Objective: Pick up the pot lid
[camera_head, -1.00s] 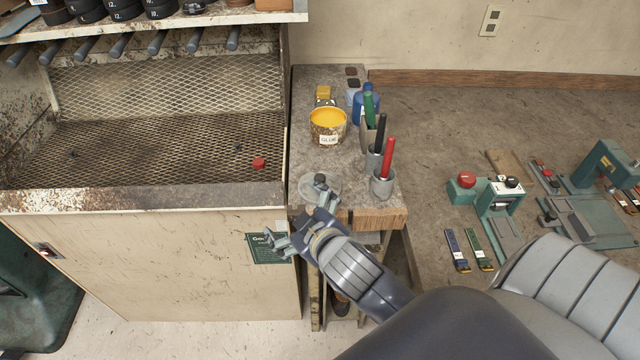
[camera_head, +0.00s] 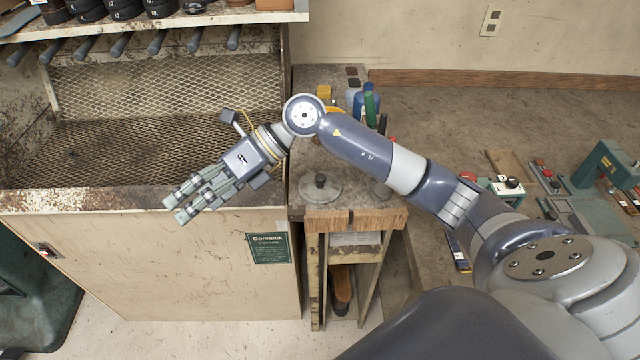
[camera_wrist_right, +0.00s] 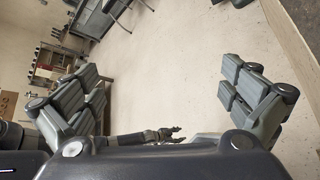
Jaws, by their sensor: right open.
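The pot lid (camera_head: 320,187) is a round, pale, see-through disc with a dark knob. It lies flat near the front of the small side table (camera_head: 355,217). My right gripper (camera_head: 174,208) is left of the lid, above the front edge of the mesh bench, pointing down-left and away from the lid. In the right wrist view my right gripper (camera_wrist_right: 165,100) shows its fingers wide apart with nothing between them. The glue pot is mostly hidden behind my right arm. A small dark gripper (camera_wrist_right: 165,134), apparently my left, shows low in the wrist view; its jaws are too small to judge.
The mesh bench (camera_head: 100,200) stands left of the side table. A blue bottle (camera_head: 358,104) and a green-handled tool (camera_head: 370,108) stand behind my arm. Green machines (camera_head: 605,165) stand on the right worktop. Floor space in front is clear.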

